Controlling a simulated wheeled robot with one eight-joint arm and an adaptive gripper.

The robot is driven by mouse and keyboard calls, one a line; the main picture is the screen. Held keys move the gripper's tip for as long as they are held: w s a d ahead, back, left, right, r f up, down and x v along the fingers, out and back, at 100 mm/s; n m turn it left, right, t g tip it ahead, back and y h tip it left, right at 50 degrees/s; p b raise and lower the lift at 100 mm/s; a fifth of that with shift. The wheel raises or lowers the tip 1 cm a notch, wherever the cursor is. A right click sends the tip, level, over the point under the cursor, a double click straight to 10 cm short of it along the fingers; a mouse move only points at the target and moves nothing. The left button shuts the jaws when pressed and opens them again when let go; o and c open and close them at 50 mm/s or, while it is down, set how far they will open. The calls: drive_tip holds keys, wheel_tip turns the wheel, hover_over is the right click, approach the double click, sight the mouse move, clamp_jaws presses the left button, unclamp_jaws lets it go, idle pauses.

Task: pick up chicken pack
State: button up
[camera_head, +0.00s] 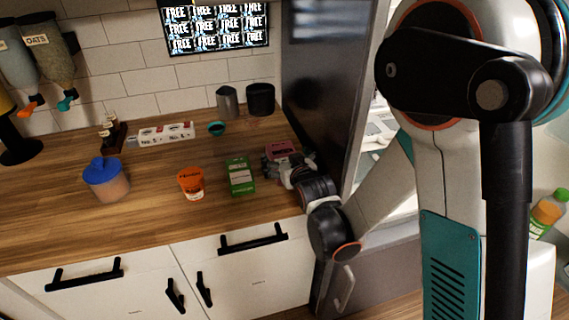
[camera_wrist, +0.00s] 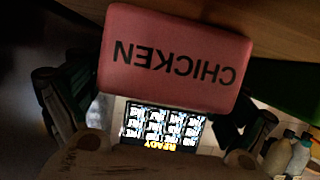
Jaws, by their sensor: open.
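The chicken pack (camera_wrist: 172,58) is a pink block with "CHICKEN" on its face, upside down in the wrist view. It fills the upper middle of that view, between my gripper's two fingers (camera_wrist: 150,112). In the head view, the pink pack (camera_head: 281,149) is on the wooden counter at the right end, next to the dark tall cabinet. My gripper (camera_head: 278,168) is open and reaches in low from the right, right at the pack. The wrist view does not clearly show whether the fingers touch its sides.
A green carton (camera_head: 240,176) stands just left of my gripper. An orange tub (camera_head: 191,184) and a blue-lidded container (camera_head: 106,180) stand further left. Dark canisters (camera_head: 260,99) are behind. The dark cabinet side (camera_head: 318,90) bounds the right.

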drive_tip(key=c, duration=1.5)
drive_tip(key=shift+o, duration=0.2)
drive_tip(key=shift+r, duration=0.1)
